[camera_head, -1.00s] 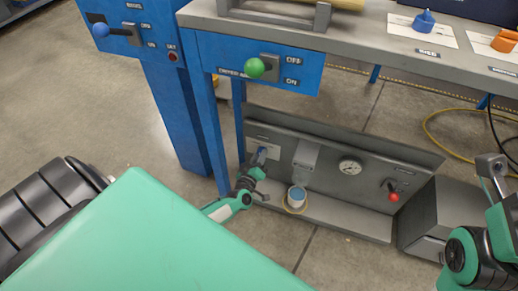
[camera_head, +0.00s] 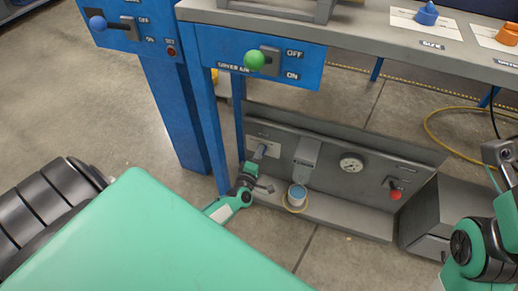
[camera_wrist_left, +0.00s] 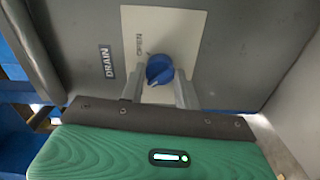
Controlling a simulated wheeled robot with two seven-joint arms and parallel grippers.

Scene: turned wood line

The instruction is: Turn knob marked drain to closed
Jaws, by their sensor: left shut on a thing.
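The drain knob is small and blue. In the left wrist view the knob (camera_wrist_left: 160,69) sits on a pale plate (camera_wrist_left: 186,24) with the word OPEN above and left of it. A DRAIN label (camera_wrist_left: 107,61) is on the grey panel beside the plate. My left gripper (camera_wrist_left: 160,88) has one finger on each side of the knob and is shut on it. In the head view my left gripper (camera_head: 252,168) is at the left end of the low grey panel, at the knob (camera_head: 260,151). No CLOSED mark is readable. My right gripper is outside the picture; only part of that arm shows.
On the low panel (camera_head: 330,180) are a gauge (camera_head: 351,163) and a red-knobbed lever (camera_head: 395,194). A grey box (camera_head: 430,215) stands to the right. The workbench (camera_head: 380,38) overhangs above.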

